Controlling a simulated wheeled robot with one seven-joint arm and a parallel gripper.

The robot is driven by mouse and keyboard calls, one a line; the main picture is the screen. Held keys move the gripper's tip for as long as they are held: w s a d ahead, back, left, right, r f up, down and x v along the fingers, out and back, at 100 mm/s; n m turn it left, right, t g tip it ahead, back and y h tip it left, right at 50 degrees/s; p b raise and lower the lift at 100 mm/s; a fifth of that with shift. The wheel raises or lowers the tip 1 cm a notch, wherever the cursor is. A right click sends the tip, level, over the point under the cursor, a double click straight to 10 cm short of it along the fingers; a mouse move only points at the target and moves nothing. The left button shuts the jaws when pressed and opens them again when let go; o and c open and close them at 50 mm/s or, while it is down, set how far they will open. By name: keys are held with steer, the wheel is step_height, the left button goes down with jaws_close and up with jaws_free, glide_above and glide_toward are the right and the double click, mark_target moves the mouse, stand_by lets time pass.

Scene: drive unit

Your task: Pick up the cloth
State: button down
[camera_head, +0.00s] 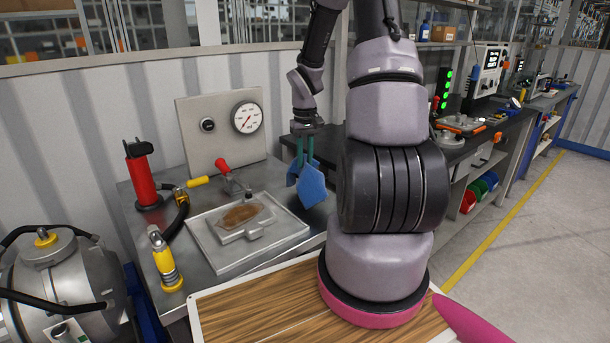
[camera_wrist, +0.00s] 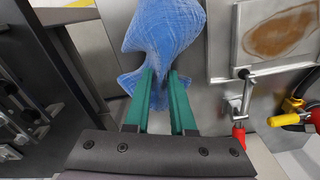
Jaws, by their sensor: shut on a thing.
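The blue cloth (camera_head: 312,184) hangs from my gripper (camera_head: 305,163) in the head view, above the right part of the metal bench. In the wrist view the cloth (camera_wrist: 166,38) is bunched between the two green fingers of my gripper (camera_wrist: 163,82) and spreads out beyond their tips. My gripper is shut on the cloth. In the head view the cloth's lower corner hangs near the bench's right edge; I cannot tell whether it touches the metal.
A metal tray (camera_head: 205,249) with a brown-stained part (camera_head: 242,215) and a red-handled clamp (camera_head: 223,167) are on the bench left of the cloth. A gauge panel (camera_head: 187,110) stands behind. A red hand pump (camera_head: 141,180) and yellow tool (camera_head: 162,262) stand farther left. A dark workbench (camera_head: 462,150) is at right.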

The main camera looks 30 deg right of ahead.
steer(key=shift+r, duration=0.75)
step_height(320, 180, up, 9)
steer(key=shift+a, duration=0.1)
